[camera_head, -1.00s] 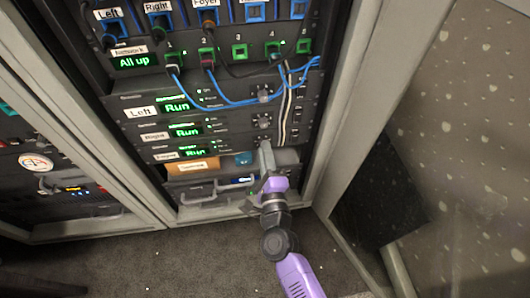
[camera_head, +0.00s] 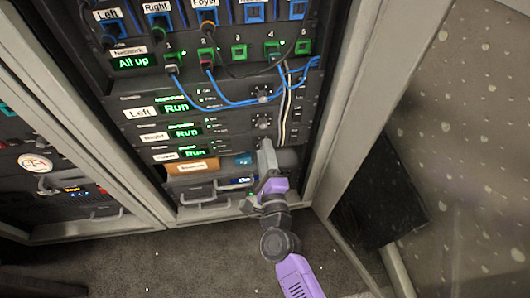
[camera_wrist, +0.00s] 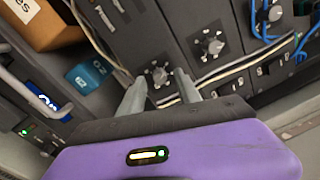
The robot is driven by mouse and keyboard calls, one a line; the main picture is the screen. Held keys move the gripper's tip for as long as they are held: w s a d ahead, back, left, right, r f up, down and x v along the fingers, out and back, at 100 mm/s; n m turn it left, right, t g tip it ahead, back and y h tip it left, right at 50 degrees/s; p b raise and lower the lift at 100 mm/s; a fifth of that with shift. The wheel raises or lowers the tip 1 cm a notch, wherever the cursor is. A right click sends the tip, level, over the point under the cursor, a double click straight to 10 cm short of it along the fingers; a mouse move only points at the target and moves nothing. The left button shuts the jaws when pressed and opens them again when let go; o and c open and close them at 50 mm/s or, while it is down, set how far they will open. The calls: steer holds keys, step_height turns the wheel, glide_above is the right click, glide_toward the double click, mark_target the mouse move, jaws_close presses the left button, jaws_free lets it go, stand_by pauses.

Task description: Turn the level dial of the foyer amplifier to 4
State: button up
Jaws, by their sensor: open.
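The foyer amplifier (camera_head: 162,157) is the lowest of three amplifiers in the rack, with a green "Run" display (camera_head: 194,153). Its level dial is hidden behind my gripper (camera_head: 265,146) in the head view. In the wrist view the level dial (camera_wrist: 158,74) is a small dark knob with pale marks around it. My gripper (camera_wrist: 160,84) is open, with one finger on each side of this dial in the picture. I cannot tell whether the fingers touch it, and its setting is too small to read.
Dials of the right amplifier (camera_wrist: 211,44) and left amplifier (camera_wrist: 268,13) sit further along. White cables (camera_wrist: 222,71) run beside the dials, and blue cables (camera_head: 240,103) hang above.

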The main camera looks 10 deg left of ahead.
steer(key=p+v, duration=0.1)
steer(key=v, duration=0.6)
steer(key=shift+s, duration=0.35)
steer(key=shift+d, duration=0.1)
steer(key=s+d+r+n+g+h, duration=0.15)
steer(key=s+d+r+n, duration=0.25)
steer(key=s+d+n, duration=0.5)
steer(key=s+d+r+n+g+h, duration=0.15)
steer(key=s+d+r+n, duration=0.35)
steer(key=s, duration=0.8)
steer(key=s+d+r+n+h, duration=0.2)
steer(key=s+d+n, duration=0.3)
steer(key=s+d, duration=0.5)
step_height(320, 180, up, 35)
steer(key=a+p, duration=0.1)
steer(key=p, duration=3.3)
steer(key=shift+s, duration=0.15)
